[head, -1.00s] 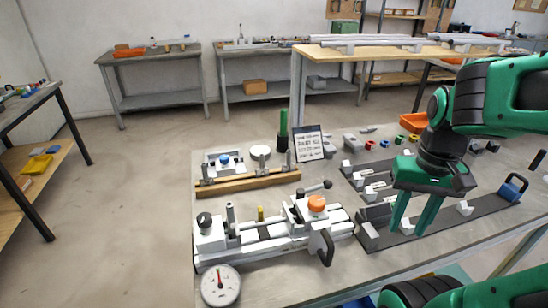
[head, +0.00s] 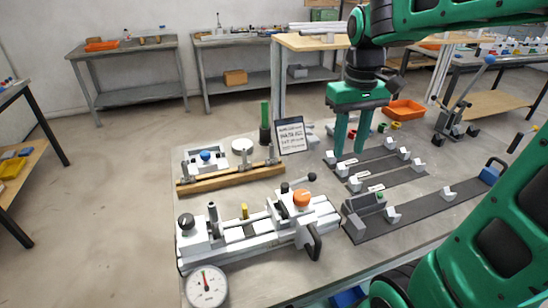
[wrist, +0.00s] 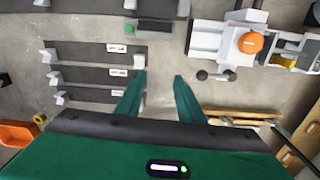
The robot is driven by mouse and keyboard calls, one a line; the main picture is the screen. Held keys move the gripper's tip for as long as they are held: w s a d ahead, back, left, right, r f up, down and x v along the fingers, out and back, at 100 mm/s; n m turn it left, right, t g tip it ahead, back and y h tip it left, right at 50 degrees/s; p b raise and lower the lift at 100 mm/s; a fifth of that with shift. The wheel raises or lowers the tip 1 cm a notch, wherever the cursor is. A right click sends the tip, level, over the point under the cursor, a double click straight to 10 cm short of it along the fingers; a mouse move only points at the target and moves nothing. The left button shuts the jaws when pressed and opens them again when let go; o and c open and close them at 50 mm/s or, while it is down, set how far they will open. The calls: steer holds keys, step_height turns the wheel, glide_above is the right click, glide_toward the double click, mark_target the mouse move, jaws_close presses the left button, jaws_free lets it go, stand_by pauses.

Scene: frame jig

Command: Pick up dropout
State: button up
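I cannot pick out with certainty which part is the dropout. Dark strips with small light grey holders and white labels lie right of centre on the bench; one strip (head: 392,179) also shows in the wrist view (wrist: 90,75). My gripper (head: 347,152) points down above the left ends of these strips. In the wrist view its two green fingers (wrist: 159,77) stand apart with only bare bench between them, so it is open and empty. A holder (wrist: 139,61) sits just beyond the left fingertip in that view.
A white clamp jig with an orange knob (head: 302,197) stands left of the strips. A wooden bar (head: 228,179), a label stand (head: 291,136) and a dark green cylinder (head: 264,124) are near. An orange tray (head: 404,110) lies behind. A dial gauge (head: 206,286) is at front left.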

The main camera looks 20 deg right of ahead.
steer(key=w+a+r+n, duration=0.25)
steer(key=w+a, duration=0.25)
steer(key=w, duration=0.3)
steer(key=n, duration=0.4)
glide_above(271, 144)
steer(key=shift+d+f, duration=0.1)
steer(key=shift+f, duration=4.85)
jaws_close()
